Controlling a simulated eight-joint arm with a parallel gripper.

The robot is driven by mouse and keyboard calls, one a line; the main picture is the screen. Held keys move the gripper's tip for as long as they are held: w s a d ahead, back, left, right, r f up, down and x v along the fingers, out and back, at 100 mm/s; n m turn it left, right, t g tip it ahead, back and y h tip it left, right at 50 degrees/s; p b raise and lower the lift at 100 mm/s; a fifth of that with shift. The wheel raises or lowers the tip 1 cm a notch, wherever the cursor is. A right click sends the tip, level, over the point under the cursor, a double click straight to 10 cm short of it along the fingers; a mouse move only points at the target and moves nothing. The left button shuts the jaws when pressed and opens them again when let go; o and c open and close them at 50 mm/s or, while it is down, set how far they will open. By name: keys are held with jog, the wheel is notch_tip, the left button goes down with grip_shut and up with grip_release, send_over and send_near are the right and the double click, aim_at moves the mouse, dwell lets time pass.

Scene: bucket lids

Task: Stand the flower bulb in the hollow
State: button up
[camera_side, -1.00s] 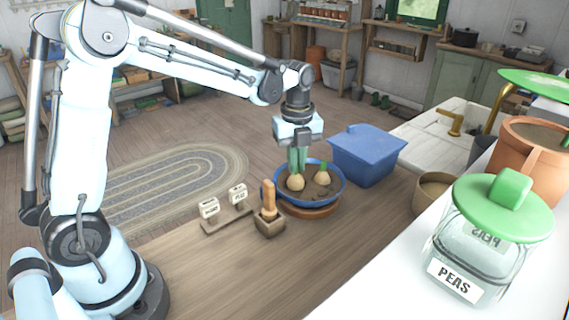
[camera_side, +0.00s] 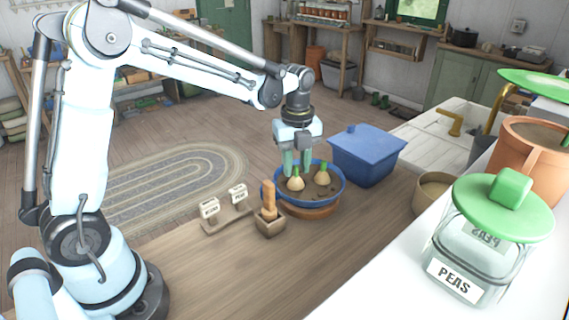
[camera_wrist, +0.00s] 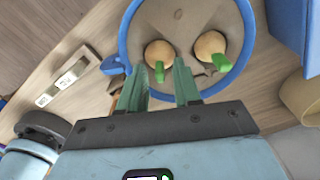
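Two round tan flower bulbs with green shoots stand upright in the dark soil of a blue bowl (camera_side: 340,196). The left bulb (camera_side: 295,183) is below my gripper (camera_side: 298,172); the right bulb (camera_side: 323,178) stands beside it. In the wrist view the same bulbs (camera_wrist: 159,52) (camera_wrist: 210,45) sit apart in the bowl (camera_wrist: 245,70).
A small pot with a wooden-handled tool (camera_side: 268,205) and a stand of labelled blocks (camera_side: 226,212) are left of the bowl. A blue lidded bin (camera_side: 367,155) stands behind right, a tan pot (camera_side: 432,192) to the right. The front tabletop is clear.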

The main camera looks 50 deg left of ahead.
aim_at(296, 166)
jog(key=shift+r, duration=0.15)
jog(key=shift+r, duration=4.4)
jog(key=shift+f, duration=4.35)
jog(key=shift+f, duration=0.1)
jog(key=shift+r, duration=1.5)
